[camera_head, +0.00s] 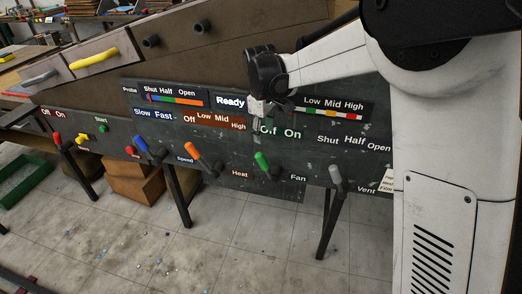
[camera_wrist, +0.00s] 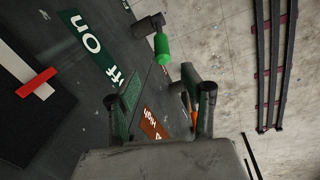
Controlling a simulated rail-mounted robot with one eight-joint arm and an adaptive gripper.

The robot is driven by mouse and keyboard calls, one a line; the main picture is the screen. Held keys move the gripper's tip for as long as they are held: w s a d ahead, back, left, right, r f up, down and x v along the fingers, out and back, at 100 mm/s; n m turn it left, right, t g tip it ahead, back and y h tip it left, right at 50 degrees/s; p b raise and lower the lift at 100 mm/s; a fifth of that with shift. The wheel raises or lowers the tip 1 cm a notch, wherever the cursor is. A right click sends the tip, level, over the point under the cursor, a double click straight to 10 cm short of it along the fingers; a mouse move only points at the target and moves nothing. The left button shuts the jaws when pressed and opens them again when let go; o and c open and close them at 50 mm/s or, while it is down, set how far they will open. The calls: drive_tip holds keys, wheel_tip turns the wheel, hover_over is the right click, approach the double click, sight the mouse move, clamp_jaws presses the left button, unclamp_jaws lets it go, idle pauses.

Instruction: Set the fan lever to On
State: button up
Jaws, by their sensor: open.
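The fan lever has a green handle (camera_head: 262,160) and a dark pivot on the sloping dark panel, above the word Fan. Its handle tilts up and left from the pivot, toward the Off side of the green Off/On label (camera_head: 292,133). In the wrist view the green handle (camera_wrist: 162,48) lies beyond the fingertips, and the label (camera_wrist: 95,48) is to its left. My gripper (camera_head: 257,122) is in front of the panel, above the lever and over part of the label. In the wrist view its two fingers (camera_wrist: 159,95) are spread, with nothing held between them.
The orange heat lever (camera_head: 192,151) stands to the left and the grey vent lever (camera_head: 336,178) to the right. A blue lever (camera_head: 141,144) is farther left. The Ready sign (camera_head: 230,101) is near my gripper. Open floor (camera_head: 130,235) lies below the panel.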

sight(262, 160)
drive_tip(key=shift+n, duration=0.3)
drive_tip(key=f, duration=0.5)
drive_tip(key=w+f, duration=0.1)
drive_tip(key=f, duration=0.4)
drive_tip(key=w+f+b, duration=0.1)
drive_tip(key=f, duration=0.4)
drive_tip(key=shift+w+a, duration=0.15)
drive_tip(key=shift+a, duration=0.1)
clamp_jaws()
